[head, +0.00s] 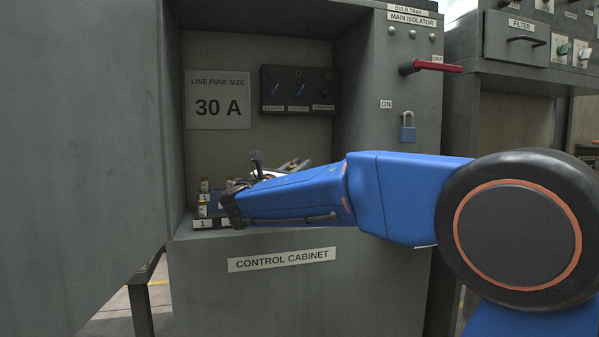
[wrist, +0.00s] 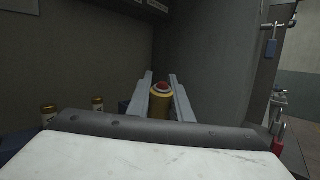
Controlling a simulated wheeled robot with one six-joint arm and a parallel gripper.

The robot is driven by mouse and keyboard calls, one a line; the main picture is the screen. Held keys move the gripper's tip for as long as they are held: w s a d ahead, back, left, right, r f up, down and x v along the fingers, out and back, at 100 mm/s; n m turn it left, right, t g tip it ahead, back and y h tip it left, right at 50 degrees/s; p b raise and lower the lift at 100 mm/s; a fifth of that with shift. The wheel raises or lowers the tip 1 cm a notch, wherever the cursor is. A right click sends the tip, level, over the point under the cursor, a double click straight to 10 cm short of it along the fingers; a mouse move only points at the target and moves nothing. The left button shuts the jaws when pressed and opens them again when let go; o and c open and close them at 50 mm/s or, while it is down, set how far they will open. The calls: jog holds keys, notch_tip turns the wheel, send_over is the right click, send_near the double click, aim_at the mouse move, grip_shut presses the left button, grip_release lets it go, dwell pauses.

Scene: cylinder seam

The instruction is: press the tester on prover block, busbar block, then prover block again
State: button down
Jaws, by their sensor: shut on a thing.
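My gripper (wrist: 160,98) is shut on a yellow cylinder with a red top, which looks like the tester (wrist: 159,103); it stands between the two grey fingers in the wrist view. In the head view my gripper (head: 297,165) shows only partly behind my blue arm, inside the cabinet recess, and the tester is hidden there. I cannot make out a labelled prover block or busbar block in either view; my arm covers much of the cabinet floor.
Brass-capped fuses (head: 202,207) stand in a rack marked 1 (head: 204,224) at the recess's left; two show in the wrist view (wrist: 97,103). A switch panel (head: 300,90) is on the back wall. The red isolator handle (head: 437,66) points to OFF, above a blue padlock (head: 407,133).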

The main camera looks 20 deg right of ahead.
jog(key=shift+r, duration=2.65)
